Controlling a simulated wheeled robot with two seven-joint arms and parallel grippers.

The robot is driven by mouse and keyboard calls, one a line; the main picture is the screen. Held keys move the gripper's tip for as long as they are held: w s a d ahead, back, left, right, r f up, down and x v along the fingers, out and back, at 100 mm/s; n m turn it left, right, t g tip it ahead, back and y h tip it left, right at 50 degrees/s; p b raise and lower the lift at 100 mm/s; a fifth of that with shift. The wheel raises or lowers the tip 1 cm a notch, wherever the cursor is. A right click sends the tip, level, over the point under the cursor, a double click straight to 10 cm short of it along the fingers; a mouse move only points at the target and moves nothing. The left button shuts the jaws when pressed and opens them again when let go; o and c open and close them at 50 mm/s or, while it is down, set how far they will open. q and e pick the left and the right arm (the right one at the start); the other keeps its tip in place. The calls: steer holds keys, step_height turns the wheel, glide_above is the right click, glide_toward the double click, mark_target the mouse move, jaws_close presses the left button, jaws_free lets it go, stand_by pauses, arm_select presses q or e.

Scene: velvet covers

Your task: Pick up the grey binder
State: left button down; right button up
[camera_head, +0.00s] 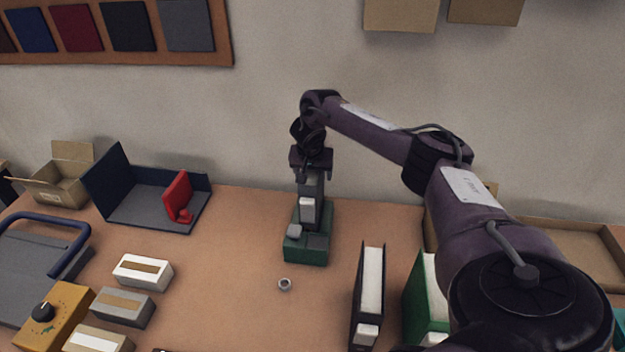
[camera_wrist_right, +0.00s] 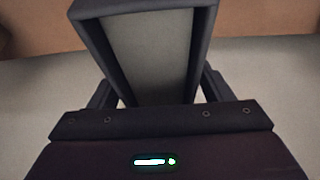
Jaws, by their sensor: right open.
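The grey binder (camera_head: 311,188), narrow with a white label low on its spine, stands upright at or just behind a green-based device (camera_head: 306,254) in the middle of the table. My right gripper (camera_head: 311,167) points down at its upper end. In the right wrist view the binder (camera_wrist_right: 160,55), with dark covers and a paler inside, fills the space between the open fingers (camera_wrist_right: 157,90). One finger is on each side; I cannot tell whether they touch it. The binder's top is partly hidden by the gripper. My left gripper is not in view.
A black binder (camera_head: 370,283) and a green binder (camera_head: 414,301) stand at the front right, the green one partly behind my arm. A small metal ring (camera_head: 285,284) lies on the table.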

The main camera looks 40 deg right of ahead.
steer(key=shift+f+p, duration=0.2)
steer(key=shift+p, duration=0.15)
stand_by(0.6)
steer(key=shift+c, duration=0.2)
jaws_close()
